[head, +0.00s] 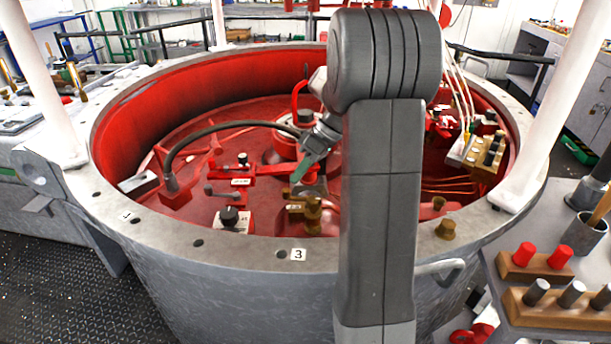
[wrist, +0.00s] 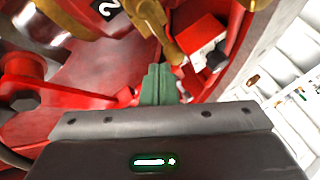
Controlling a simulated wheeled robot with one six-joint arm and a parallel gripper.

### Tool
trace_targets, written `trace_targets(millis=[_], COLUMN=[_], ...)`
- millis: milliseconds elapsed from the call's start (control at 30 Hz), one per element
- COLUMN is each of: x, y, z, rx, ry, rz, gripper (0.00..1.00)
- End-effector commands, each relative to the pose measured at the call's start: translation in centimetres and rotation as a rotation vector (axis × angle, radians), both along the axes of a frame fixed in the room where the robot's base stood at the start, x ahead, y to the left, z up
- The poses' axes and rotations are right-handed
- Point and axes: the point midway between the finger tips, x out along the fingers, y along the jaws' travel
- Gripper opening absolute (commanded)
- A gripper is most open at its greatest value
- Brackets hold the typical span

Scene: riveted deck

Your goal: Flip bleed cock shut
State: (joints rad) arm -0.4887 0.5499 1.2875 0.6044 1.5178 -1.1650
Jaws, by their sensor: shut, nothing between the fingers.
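A brass fitting (head: 313,215), which looks like the bleed cock, stands inside the red well near its front rim, partly beside my arm. In the wrist view, a brass lever (wrist: 158,28) reaches down from the top towards my fingertips. My gripper (head: 298,176) has green fingers and points down and left, just above and behind the fitting in the head view. In the wrist view, my gripper (wrist: 158,70) is shut and empty, with its tips close to the lever's lower end. I cannot tell whether they touch.
The well's grey rim (head: 211,245) surrounds the work. A black hose (head: 215,127) arches at left, and a black knob (head: 229,216) stands at front left. A brass block (head: 484,157) sits at right. White posts rise from the rim. My arm hides part of the well.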

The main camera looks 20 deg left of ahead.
Motion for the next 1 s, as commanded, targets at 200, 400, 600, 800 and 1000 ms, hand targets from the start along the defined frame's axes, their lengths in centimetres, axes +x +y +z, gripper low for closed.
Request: trace_targets(millis=[200,400,600,800,1000], x=[2.2,3.9,4.8,4.9,4.9], y=[-2.2,-3.9,-4.9,-5.1,-5.0], z=[4.3,7.6,9.3,9.6,9.6], rx=[0.001,0.001,0.001,0.000,0.000], ry=[-0.003,-0.003,-0.001,0.000,0.000], rz=[-0.003,-0.002,-0.001,0.000,0.000], gripper=[0.00,0.00,0.00,0.00,0.00])
